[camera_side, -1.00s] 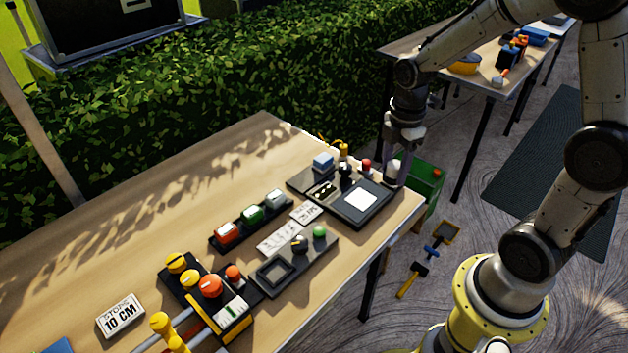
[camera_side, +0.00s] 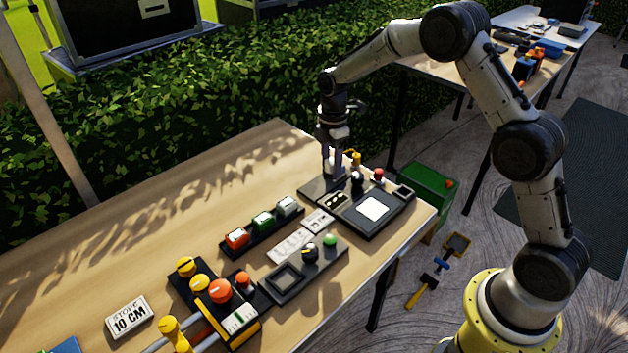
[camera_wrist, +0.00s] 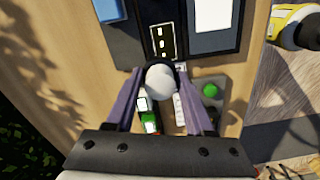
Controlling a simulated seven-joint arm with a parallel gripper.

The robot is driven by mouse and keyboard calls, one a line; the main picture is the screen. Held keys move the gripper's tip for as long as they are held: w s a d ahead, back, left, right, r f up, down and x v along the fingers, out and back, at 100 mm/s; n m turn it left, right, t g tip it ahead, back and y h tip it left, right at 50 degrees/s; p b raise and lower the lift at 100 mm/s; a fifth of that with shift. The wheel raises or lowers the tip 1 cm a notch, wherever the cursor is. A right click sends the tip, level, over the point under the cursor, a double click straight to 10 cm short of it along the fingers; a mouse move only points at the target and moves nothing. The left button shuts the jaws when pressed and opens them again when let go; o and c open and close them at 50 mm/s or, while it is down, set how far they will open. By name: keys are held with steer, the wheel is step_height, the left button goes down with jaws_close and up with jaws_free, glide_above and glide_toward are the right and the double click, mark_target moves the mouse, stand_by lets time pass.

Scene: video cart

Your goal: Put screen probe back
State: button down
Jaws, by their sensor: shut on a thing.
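My gripper (camera_side: 332,170) is over the back left part of the dark board (camera_side: 312,188) that carries the white screen (camera_side: 374,208). In the wrist view its two fingers (camera_wrist: 160,88) are shut on a pale, round-topped probe (camera_wrist: 160,82). In the side view the probe's pale part shows between the fingers, and its lower end is hidden. In the wrist view it appears just beside the board's small marked panel (camera_wrist: 163,40). I cannot tell whether it touches anything below. A dark square holder (camera_side: 404,193) at the board's right end looks empty.
A black knob (camera_side: 357,182), a red button (camera_side: 379,175) and a yellow part (camera_side: 356,160) stand close to my gripper. A blue block (camera_wrist: 108,10) sits nearby. Coloured switches (camera_side: 262,222) lie to the front left. Bare table (camera_side: 190,205) is free at left.

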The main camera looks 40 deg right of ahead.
glide_above(314, 190)
step_height(314, 190, down, 7)
steer(key=shift+r, duration=0.2)
steer(key=shift+w+f, duration=0.1)
steer(key=shift+f, duration=1.5)
steer(key=shift+f, duration=0.1)
steer(key=shift+c, duration=1.3)
jaws_free()
steer(key=shift+f, duration=0.1)
step_height(314, 190, up, 13)
steer(key=shift+f, duration=0.2)
